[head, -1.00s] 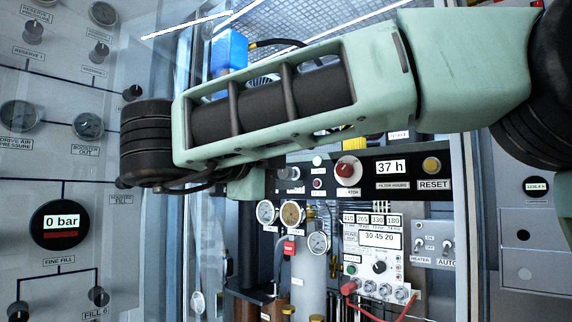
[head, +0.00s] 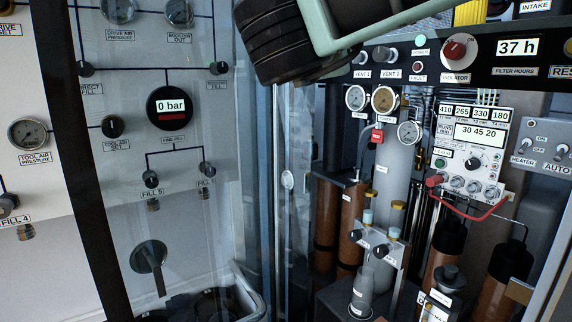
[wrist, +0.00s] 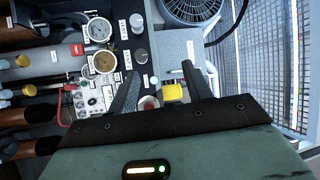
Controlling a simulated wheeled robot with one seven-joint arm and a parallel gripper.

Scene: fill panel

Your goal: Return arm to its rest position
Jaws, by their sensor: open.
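My gripper (wrist: 161,72) is open and empty in the wrist view. Its two dark fingers stand apart, with the control panel's knobs and a yellow block (wrist: 172,93) behind the gap. In the head view my pale green arm with dark joints crosses the top edge, in front of the cabinet. The gripper itself does not show in that view.
A grey panel with gauges and a "0 bar" display (head: 170,108) is at left. The open cabinet holds a black control strip (head: 430,66), a grey cylinder (head: 382,180) and brown bottles (head: 325,215). A glass door edge (head: 288,230) stands between them.

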